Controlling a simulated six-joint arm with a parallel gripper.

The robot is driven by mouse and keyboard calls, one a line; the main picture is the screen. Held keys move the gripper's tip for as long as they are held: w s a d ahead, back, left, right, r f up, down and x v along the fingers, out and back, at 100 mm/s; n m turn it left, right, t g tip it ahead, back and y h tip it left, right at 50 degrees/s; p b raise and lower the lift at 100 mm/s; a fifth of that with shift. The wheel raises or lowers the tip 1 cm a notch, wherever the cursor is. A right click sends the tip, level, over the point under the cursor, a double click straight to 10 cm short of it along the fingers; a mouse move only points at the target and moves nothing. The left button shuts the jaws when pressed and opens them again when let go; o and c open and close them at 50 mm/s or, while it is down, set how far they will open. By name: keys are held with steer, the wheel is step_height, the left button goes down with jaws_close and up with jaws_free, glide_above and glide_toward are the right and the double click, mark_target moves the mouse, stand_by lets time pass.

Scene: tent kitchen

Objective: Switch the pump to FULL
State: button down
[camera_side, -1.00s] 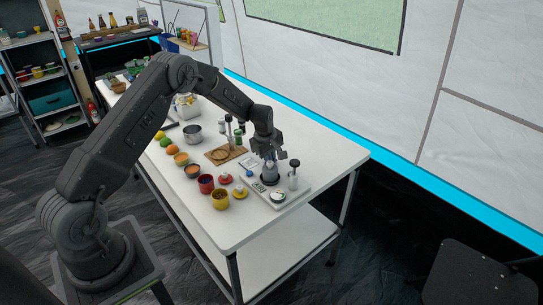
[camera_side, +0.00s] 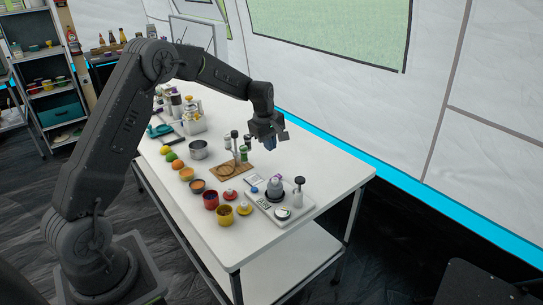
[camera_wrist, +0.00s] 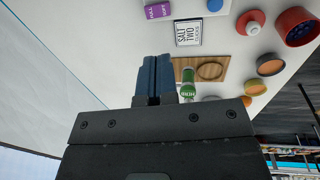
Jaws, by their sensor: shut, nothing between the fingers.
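A white plate (camera_side: 257,214) at the near right of the table holds a grey dispenser (camera_side: 276,187) on a dark base and a pale pump bottle (camera_side: 298,191) with a dark top. A purple label by the dispenser shows in the wrist view (camera_wrist: 157,11) and seems to read HALF; it is partly cut off. A small card (camera_wrist: 187,33) reads SALT TWO CLICKS. My gripper (camera_side: 270,146) is shut and empty, raised behind the plate and apart from it. Its blue fingers show in the wrist view (camera_wrist: 153,80).
A wooden board (camera_side: 231,172) with several shakers stands left of the plate. A red cup (camera_side: 210,200), a yellow cup (camera_side: 225,216) and a steel pot (camera_side: 199,150) line the table's left side. The table's right side (camera_side: 325,172) is clear.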

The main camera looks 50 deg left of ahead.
mark_target(279, 176)
steer(key=shift+s+r, duration=0.1)
steer(key=shift+r, duration=0.45)
steer(key=shift+w+d+r, duration=0.1)
steer(key=shift+w+r, duration=0.1)
steer(key=shift+w, duration=0.55)
steer(key=shift+f, duration=0.1)
steer(key=f, duration=0.4)
steer(key=w+f, duration=0.1)
steer(key=f, duration=0.4)
steer(key=w+f, duration=0.1)
steer(key=f, duration=0.3)
steer(key=shift+f, duration=0.35)
steer(key=shift+w, duration=0.1)
